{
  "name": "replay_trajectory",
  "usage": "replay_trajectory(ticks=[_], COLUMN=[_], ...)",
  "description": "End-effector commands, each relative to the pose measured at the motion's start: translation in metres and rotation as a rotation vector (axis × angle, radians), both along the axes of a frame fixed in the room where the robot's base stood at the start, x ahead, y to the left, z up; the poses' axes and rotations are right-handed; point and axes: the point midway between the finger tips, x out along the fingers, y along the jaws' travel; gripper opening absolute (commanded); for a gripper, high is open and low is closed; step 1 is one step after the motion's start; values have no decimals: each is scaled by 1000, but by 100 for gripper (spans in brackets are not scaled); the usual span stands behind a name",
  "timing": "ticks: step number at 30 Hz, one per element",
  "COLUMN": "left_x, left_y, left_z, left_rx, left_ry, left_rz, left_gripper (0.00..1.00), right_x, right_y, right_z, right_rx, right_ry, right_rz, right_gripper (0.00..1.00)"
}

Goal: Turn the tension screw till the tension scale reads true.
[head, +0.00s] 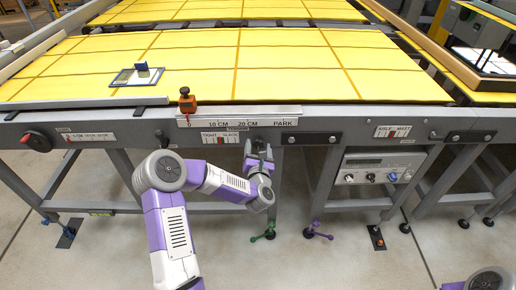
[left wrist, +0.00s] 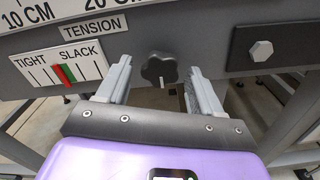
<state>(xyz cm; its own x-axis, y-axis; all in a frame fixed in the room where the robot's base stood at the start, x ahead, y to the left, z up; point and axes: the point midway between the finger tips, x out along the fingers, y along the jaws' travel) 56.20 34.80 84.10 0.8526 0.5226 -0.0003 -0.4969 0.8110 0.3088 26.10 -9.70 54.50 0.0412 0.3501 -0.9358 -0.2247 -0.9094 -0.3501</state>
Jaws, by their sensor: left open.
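The tension screw is a black lobed knob (left wrist: 159,69) on the grey front rail, with a white mark pointing down. My left gripper (left wrist: 160,78) is open, its fingertips on either side of the knob, with gaps visible on both sides. In the head view my left gripper (head: 258,153) is at the rail below the long scale and largely hides the knob. The scale also shows in the head view (head: 221,137).
A dark plate with a hex bolt (left wrist: 261,51) is right of the knob. A control box (head: 378,170) hangs below the rail at right. Yellow table panels (head: 300,65) lie behind.

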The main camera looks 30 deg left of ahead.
Motion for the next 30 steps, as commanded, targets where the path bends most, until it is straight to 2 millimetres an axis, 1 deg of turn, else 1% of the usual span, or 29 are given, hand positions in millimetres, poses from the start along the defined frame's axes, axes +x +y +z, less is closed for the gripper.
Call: replay_trajectory(ticks=[5, 12, 15, 19, 30], left_x=[-18, -51, -59, -63, -63], left_y=[-12, -32, -37, -39, -38], left_z=[1, 0, 0, 0, 0], left_rx=[0, -1, 0, 0, 0], left_ry=[4, 3, 2, 0, 0], left_rz=[-3, -3, -3, -1, 0], left_gripper=[66, 66, 66, 66, 66], right_x=[0, 0, 0, 0, 0], right_y=[0, 0, 0, 0, 0], right_z=[6, 13, 14, 14, 14], right_rx=[0, 0, 0, 0, 0], right_ry=[0, 0, 0, 0, 0], right_rz=[0, 0, 0, 0, 0], right_gripper=[43, 43, 43, 43, 43])
